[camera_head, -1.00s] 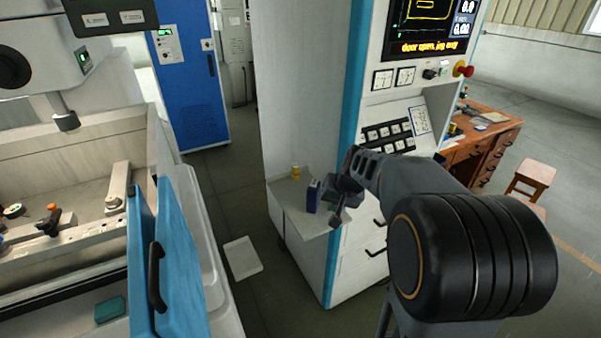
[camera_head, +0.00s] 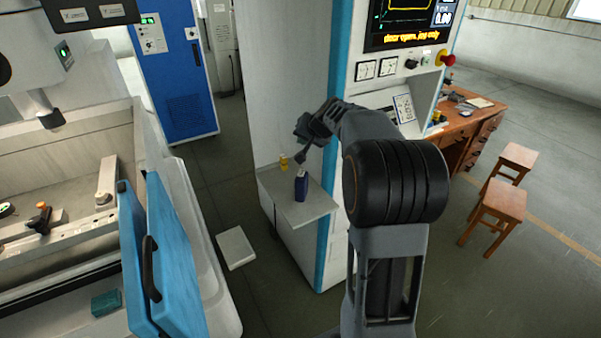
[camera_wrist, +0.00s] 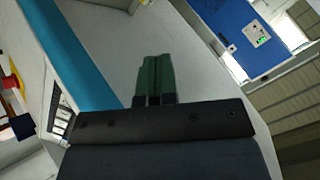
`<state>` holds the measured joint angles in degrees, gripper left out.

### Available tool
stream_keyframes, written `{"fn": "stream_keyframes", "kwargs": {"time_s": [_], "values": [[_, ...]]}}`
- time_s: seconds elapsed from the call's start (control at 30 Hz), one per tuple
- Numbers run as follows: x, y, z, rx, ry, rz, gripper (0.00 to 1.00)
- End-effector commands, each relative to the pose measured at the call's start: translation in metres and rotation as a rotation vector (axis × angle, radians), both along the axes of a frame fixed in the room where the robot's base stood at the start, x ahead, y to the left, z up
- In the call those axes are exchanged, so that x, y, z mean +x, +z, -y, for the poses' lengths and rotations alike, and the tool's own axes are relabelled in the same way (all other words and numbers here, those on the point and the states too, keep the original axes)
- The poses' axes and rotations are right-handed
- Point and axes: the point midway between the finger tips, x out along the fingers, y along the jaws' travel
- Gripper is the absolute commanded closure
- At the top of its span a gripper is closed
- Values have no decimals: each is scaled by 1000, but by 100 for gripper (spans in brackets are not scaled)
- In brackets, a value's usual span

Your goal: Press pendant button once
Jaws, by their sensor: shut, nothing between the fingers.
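My gripper (camera_head: 300,157) is in front of the tall white cabinet (camera_head: 282,60), above its low side shelf (camera_head: 312,209). In the wrist view its two green fingers (camera_wrist: 154,76) are together with nothing between them, and the cabinet's white side lies behind them. I cannot pick out a pendant or its button for certain in either view. A control panel on the cabinet has a screen (camera_head: 408,18) with yellow text and a red stop knob (camera_head: 446,59). My arm hides part of the panel.
A dark blue container (camera_head: 301,188) and a small yellow item (camera_head: 283,162) stand on the shelf below my gripper. An open blue machine door (camera_head: 172,260) is at left. A white tray (camera_head: 236,247) lies on the floor. Wooden stools (camera_head: 497,207) are at right.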

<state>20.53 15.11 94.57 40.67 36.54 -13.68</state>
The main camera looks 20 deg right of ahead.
Motion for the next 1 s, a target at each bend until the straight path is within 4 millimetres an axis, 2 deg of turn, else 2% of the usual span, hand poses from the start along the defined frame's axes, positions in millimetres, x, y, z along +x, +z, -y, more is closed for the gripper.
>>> {"fn": "stream_keyframes", "kwargs": {"time_s": [0.27, 0.47, 1.0], "values": [[0, -4, -1, 0, 1, -1, 100], [0, -17, -1, -1, 1, -2, 100], [0, -82, -1, 0, 1, -1, 100]]}}
